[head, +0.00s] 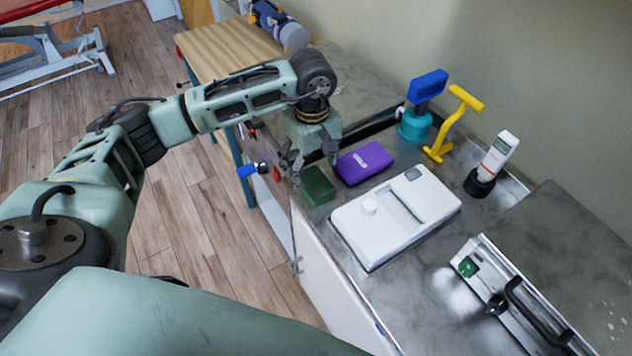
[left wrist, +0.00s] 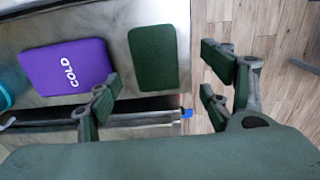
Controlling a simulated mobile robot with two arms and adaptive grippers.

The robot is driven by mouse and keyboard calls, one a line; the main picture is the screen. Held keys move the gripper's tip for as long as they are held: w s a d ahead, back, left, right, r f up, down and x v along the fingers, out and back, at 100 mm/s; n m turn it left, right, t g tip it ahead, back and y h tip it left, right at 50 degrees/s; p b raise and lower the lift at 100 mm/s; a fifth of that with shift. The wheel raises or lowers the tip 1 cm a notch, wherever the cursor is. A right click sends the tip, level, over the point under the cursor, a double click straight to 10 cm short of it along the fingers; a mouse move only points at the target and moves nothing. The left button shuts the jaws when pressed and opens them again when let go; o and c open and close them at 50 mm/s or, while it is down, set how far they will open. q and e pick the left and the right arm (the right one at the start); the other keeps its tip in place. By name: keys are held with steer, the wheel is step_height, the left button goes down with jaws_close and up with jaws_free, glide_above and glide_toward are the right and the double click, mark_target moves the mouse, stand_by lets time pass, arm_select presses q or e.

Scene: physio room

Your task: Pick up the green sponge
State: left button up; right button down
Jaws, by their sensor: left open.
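The green sponge (head: 317,186) lies flat on the grey counter near its front edge in the head view. It is a dark green block, and it also shows whole in the left wrist view (left wrist: 153,58). My left gripper (head: 312,172) is above the counter right by the sponge, pointing down, partly in front of it. In the left wrist view my left gripper (left wrist: 162,92) is open, its fingers spread apart with nothing between them. The sponge appears ahead of the fingers, not between them. My right gripper is not in view.
A purple cold pack (head: 363,162) lies close beside the sponge. A white device (head: 395,240) stands to the right on the counter (head: 400,305). Blue and yellow tools (head: 452,125) and a white bottle (head: 497,155) stand along the wall. A wooden-topped table (head: 225,48) is behind.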

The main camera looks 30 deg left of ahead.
mark_target(315, 182)
arm_select(q)
steer(key=f, duration=0.1)
steer(key=f+p, duration=0.1)
steer(key=f, duration=0.1)
steer(key=f+p, duration=0.1)
steer(key=shift+w+d+f, duration=0.25)
steer(key=shift+f, duration=0.5)
steer(key=c, duration=0.9)
steer(key=shift+o, duration=0.2)
steer(key=shift+r, duration=0.15)
